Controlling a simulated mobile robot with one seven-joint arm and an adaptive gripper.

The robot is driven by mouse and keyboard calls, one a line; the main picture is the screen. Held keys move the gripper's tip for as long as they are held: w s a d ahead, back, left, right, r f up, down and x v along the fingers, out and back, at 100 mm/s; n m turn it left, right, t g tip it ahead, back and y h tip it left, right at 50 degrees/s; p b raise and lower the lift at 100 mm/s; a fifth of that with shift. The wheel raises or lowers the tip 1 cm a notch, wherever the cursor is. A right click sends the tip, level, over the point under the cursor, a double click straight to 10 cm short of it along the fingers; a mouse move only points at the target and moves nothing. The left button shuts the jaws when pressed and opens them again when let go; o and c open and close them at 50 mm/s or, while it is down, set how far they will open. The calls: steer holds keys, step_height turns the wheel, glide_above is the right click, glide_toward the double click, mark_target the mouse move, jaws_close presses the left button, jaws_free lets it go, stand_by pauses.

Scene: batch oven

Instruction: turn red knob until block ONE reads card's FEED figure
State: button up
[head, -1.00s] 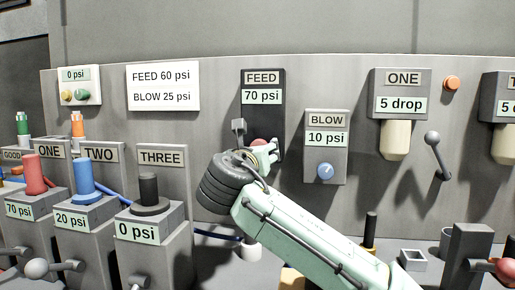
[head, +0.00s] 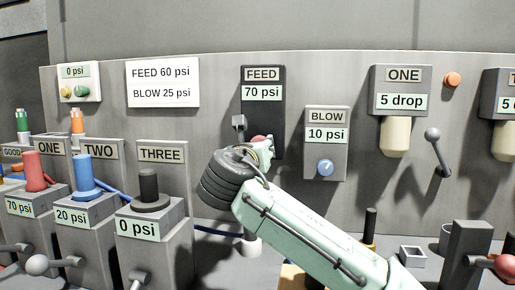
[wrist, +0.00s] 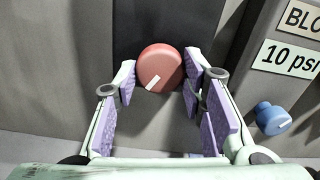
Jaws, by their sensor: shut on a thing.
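The red knob (wrist: 160,66) on the dark FEED panel (head: 264,120) sits between my finger pads in the wrist view, its white mark toward the lower left. My gripper (wrist: 159,80) is shut on it. In the head view the knob (head: 258,139) is partly hidden by my gripper (head: 262,150). The FEED panel reads 70 psi. Block ONE (head: 32,203), with a red fitting on top, reads 70 psi at the left. The white card (head: 163,86) reads FEED 60 psi and BLOW 25 psi.
The BLOW panel (head: 327,150) with a blue knob, reading 10 psi, is close on the right. Block TWO (head: 90,215) reads 20 psi and block THREE (head: 150,225) reads 0 psi. A drop unit ONE (head: 401,95) and a lever (head: 437,150) are farther right.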

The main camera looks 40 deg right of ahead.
steer(key=shift+c, duration=0.3)
steer(key=shift+n+p, duration=2.3)
steer(key=shift+n, duration=0.6)
steer(key=o, duration=1.1)
steer(key=shift+o, duration=0.2)
